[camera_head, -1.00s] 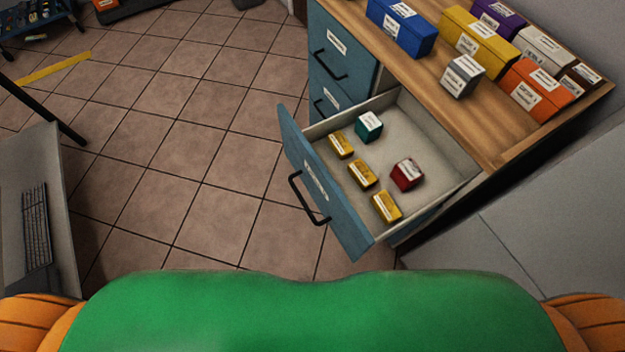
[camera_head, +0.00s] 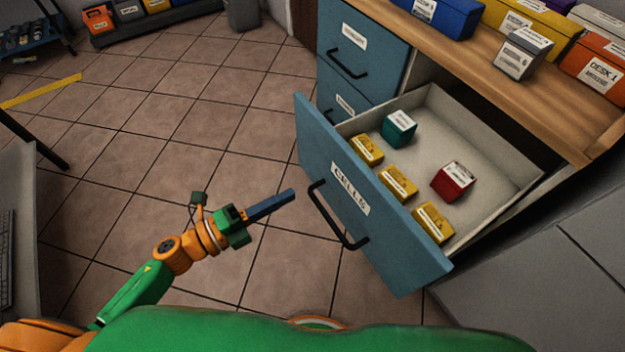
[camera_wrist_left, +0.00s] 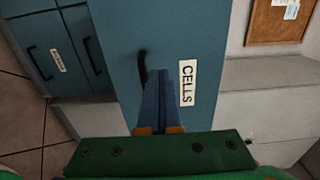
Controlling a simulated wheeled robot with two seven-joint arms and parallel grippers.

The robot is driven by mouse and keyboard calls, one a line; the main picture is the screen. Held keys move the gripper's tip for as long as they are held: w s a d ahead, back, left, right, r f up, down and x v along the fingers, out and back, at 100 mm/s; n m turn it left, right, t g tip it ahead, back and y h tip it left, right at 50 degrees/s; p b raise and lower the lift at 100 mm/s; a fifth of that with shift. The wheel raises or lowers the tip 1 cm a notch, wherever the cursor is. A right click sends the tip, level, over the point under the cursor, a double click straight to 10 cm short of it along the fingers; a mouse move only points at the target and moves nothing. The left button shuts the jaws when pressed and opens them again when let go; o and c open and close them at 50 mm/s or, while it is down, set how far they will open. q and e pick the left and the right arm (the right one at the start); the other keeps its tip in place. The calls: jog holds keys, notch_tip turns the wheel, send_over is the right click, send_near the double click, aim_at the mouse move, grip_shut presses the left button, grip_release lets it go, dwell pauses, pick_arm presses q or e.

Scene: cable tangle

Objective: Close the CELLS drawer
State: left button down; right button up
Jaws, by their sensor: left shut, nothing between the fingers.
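The CELLS drawer (camera_head: 372,225) is pulled open from the wooden-topped cabinet. Its blue front carries a white CELLS label and a black bar handle (camera_head: 335,222). Inside lie several yellow boxes (camera_head: 398,182), a green box (camera_head: 399,128) and a red box (camera_head: 453,181). My left gripper (camera_head: 292,194) is shut and empty, just left of the drawer front, its fingers pointing at it. In the left wrist view the shut fingers (camera_wrist_left: 162,85) point at the drawer front (camera_wrist_left: 200,35), between handle and label; contact cannot be told. My right gripper is out of view.
Two other drawers, an upper one (camera_head: 362,50) and one below it (camera_head: 338,100), are shut in the cabinet. Several labelled boxes stand on the wooden top (camera_head: 470,62). Tiled floor (camera_head: 150,150) is clear left of the drawer. A grey desk (camera_head: 20,190) stands at the left edge.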

aim_at(327, 175)
pick_arm(q)
jog(key=x, duration=0.7)
jog(key=shift+w+d, duration=0.1)
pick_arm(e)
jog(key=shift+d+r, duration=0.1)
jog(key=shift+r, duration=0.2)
